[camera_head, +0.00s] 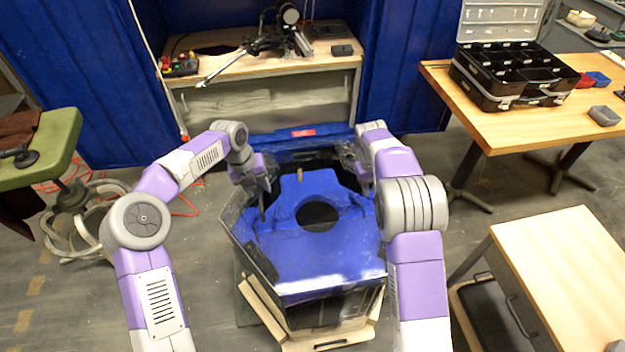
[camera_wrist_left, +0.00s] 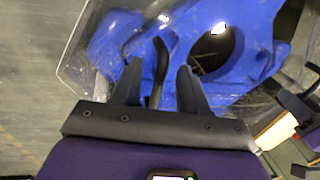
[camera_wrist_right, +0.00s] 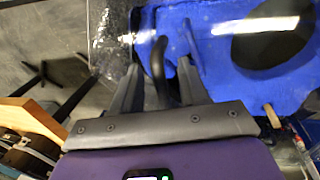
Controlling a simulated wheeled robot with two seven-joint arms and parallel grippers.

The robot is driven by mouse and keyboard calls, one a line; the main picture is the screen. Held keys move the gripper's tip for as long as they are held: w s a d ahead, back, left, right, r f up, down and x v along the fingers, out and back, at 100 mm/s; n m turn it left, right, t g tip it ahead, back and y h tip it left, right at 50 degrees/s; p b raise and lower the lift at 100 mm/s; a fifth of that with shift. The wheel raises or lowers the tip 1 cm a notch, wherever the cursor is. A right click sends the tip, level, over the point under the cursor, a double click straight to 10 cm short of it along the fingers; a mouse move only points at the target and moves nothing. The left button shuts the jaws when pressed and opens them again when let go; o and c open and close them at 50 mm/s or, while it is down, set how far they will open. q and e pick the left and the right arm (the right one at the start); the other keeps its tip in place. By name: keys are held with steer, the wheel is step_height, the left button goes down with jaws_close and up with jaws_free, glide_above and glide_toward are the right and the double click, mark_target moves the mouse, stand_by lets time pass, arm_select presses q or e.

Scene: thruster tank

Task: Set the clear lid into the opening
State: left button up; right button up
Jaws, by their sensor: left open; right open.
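The clear lid (camera_wrist_left: 78,68) is see-through and lies over the blue tank insert (camera_head: 325,250) with its round dark hole. Its clear edge also shows in the right wrist view (camera_wrist_right: 108,45). I cannot tell whether it sits inside the opening or on the rim. My left gripper (camera_wrist_left: 160,68) is open, its fingers on either side of a dark curved handle (camera_wrist_left: 155,90). My right gripper (camera_wrist_right: 158,68) is open around another dark curved handle (camera_wrist_right: 160,85). In the head view, my right arm partly hides the right gripper; the left gripper (camera_head: 262,198) is at the tank's left side.
The dark-walled tank (camera_head: 345,308) stands on a wooden base (camera_head: 325,342). A workbench (camera_head: 265,68) is behind it. A table (camera_head: 505,128) with an open black case (camera_head: 510,70) is at the right, and a wooden-topped cabinet (camera_head: 565,270) is nearer. Floor shows between them.

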steer(key=shift+r, duration=0.25)
arm_select(q)
step_height(320, 180, up, 10)
steer(key=a, duration=0.2)
steer(key=shift+s, duration=0.2)
arm_select(e)
step_height(320, 180, up, 11)
steer(key=a, duration=0.2)
steer(key=shift+s+a+r, duration=0.2)
arm_select(q)
steer(key=shift+r, duration=0.1)
